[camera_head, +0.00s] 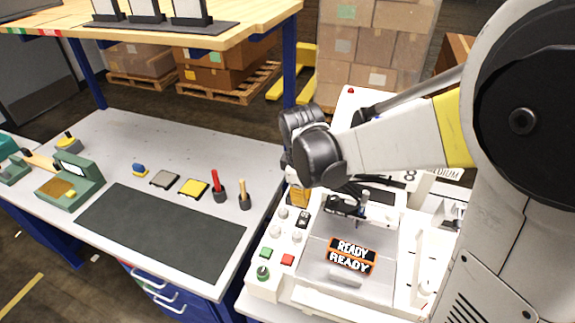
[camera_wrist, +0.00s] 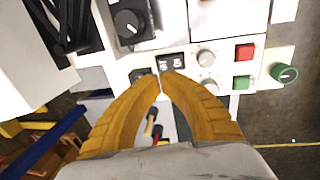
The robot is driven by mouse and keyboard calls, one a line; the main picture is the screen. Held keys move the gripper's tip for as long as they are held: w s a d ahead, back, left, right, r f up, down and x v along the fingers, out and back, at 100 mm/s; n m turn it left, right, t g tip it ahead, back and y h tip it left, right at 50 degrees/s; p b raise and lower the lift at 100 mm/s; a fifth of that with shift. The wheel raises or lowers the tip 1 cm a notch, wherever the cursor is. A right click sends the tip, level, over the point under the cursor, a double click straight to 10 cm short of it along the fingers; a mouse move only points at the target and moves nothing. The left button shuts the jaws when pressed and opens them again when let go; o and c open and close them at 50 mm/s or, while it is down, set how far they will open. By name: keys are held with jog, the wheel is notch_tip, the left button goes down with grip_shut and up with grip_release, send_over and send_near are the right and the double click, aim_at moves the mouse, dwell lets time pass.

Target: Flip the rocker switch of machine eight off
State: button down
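The white plotter machine (camera_head: 270,275) stands at the right in the head view, with a control panel along its left side. A black rocker switch with white marks (camera_wrist: 173,62) shows in the wrist view just beyond my fingertips; its on or off position is too small to tell. It appears as a small black piece on the panel (camera_head: 303,219) in the head view. A second black piece (camera_wrist: 140,74) is partly hidden behind a finger. My gripper (camera_wrist: 162,79) has its orange fingertips together, with nothing between them. In the head view its fingers (camera_head: 299,196) are over the panel's far end.
Grey knobs (camera_wrist: 206,57), a red button (camera_wrist: 244,52), a green button (camera_wrist: 242,82) and a green round knob (camera_wrist: 285,73) are near the switch. A large black dial (camera_wrist: 129,25) is also close. A grey workbench (camera_head: 130,150) stands at the left.

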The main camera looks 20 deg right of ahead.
aim_at(303, 213)
jog(key=f, duration=0.1)
jog(key=f+b, duration=0.1)
jog(key=f, duration=0.3)
jog(key=shift+w+d+f, duration=0.1)
jog(key=shift+w+d, duration=0.15)
jog(key=shift+w, duration=0.05)
jog(key=shift+w+d+f+g+y+b, duration=0.15)
jog(key=shift+f+g+y+b, duration=0.3)
jog(key=shift+f+b, duration=0.3)
jog(key=shift+r, duration=0.4)
jog(key=shift+s+a+r+p, duration=0.25)
jog(key=shift+s+a+p, duration=0.1)
jog(key=shift+s+a, duration=0.15)
